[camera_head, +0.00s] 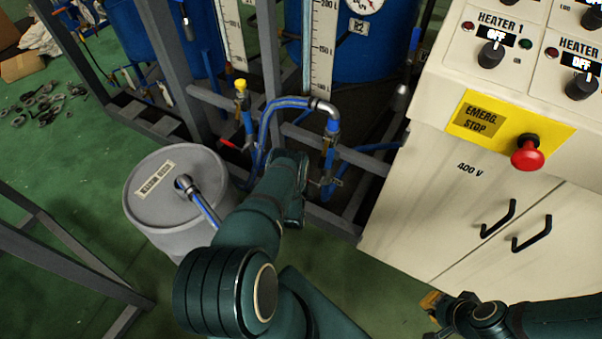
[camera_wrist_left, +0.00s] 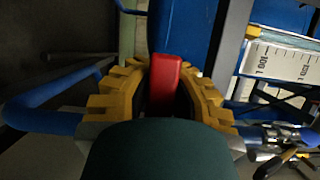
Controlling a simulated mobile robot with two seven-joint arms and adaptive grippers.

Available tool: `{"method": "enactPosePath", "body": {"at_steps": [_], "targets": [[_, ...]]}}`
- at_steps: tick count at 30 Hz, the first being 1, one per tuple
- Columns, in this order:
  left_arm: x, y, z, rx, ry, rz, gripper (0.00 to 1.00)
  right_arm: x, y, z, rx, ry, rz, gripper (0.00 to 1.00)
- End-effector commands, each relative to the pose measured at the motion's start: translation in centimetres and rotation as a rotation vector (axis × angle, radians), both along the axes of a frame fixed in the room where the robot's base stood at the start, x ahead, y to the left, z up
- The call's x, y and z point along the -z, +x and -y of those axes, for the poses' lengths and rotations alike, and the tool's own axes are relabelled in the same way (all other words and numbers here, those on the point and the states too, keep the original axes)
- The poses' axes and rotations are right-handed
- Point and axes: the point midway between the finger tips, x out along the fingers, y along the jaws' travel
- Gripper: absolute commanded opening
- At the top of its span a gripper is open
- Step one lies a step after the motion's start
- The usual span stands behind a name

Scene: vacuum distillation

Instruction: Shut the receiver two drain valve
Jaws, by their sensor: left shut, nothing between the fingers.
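A red handle (camera_wrist_left: 166,82) shows in the left wrist view, lined up with the gap between the yellow finger pads of my left gripper (camera_wrist_left: 162,92). The gripper is shut with nothing held; I cannot tell whether it touches the handle. In the head view my left arm hides its own fingers. Receiver two is the blue tank (camera_head: 385,45) at the top, behind a level scale. Below it, a pipe with a valve body (camera_head: 331,135) runs down beside my left wrist. My right gripper (camera_head: 436,303) is at the lower right, only partly visible.
A grey drum (camera_head: 150,205) with a hose stands left of my left arm. Another red lever (camera_head: 229,144) sits on the frame. Metal frame posts (camera_head: 271,60) surround the pipes. The control cabinet (camera_head: 440,190) with its red emergency stop (camera_head: 528,154) is on the right.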

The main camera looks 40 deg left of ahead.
Motion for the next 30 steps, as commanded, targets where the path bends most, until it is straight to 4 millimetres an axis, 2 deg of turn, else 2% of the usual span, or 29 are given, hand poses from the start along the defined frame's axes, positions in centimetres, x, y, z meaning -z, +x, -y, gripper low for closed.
{"method": "enactPosePath", "body": {"at_steps": [1, 5, 6, 14, 19, 30], "targets": [[0.5, -0.8, 0.0, -0.008, -0.003, -0.013, 0.04, 0.0, 0.0, 0.0, 0.000, 0.000, 0.000, 0.00], [0.4, -0.6, 0.0, -0.006, -0.003, -0.010, 0.50, 0.0, 0.0, 0.0, 0.000, 0.000, 0.000, 0.00], [0.3, -0.6, 0.0, -0.006, -0.003, -0.009, 0.53, 0.0, 0.0, 0.0, 0.000, 0.000, 0.000, 0.00], [0.2, -0.3, 0.0, -0.003, -0.003, -0.004, 0.53, 0.0, 0.0, 0.0, 0.000, 0.000, 0.000, 0.00], [0.2, -1.1, 0.7, -0.002, -0.003, -0.005, 0.53, 0.0, 0.0, 0.0, 0.000, 0.000, 0.000, 0.00], [0.3, -6.9, 4.9, -0.002, -0.004, -0.009, 0.53, 0.0, 0.0, 0.0, 0.000, 0.000, 0.000, 0.00]]}}
